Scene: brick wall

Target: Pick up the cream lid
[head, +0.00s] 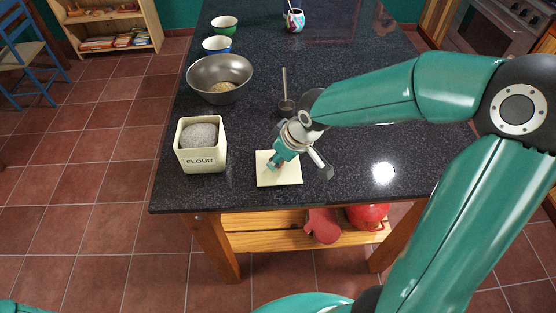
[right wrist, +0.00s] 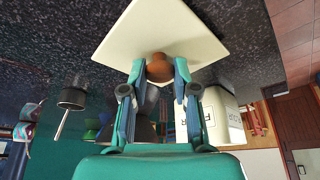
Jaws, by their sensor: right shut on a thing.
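The cream lid (head: 291,178) is a flat square plate at the front edge of the dark counter, right of the flour canister. In the right wrist view the lid (right wrist: 165,28) has a round brown knob (right wrist: 160,68). My right gripper (head: 273,167) is over the lid with its fingers closed on the knob from both sides; it also shows in the right wrist view (right wrist: 160,72). The lid looks flat on or very near the counter; I cannot tell if there is a gap. My left gripper is out of view.
The open cream FLOUR canister (head: 202,160), filled with pale grey contents, stands left of the lid. Behind are a metal bowl (head: 205,72), a ladle (head: 285,90), a blue bowl (head: 217,46), a green bowl (head: 224,25) and a patterned cup (head: 295,20). The counter's right side is clear.

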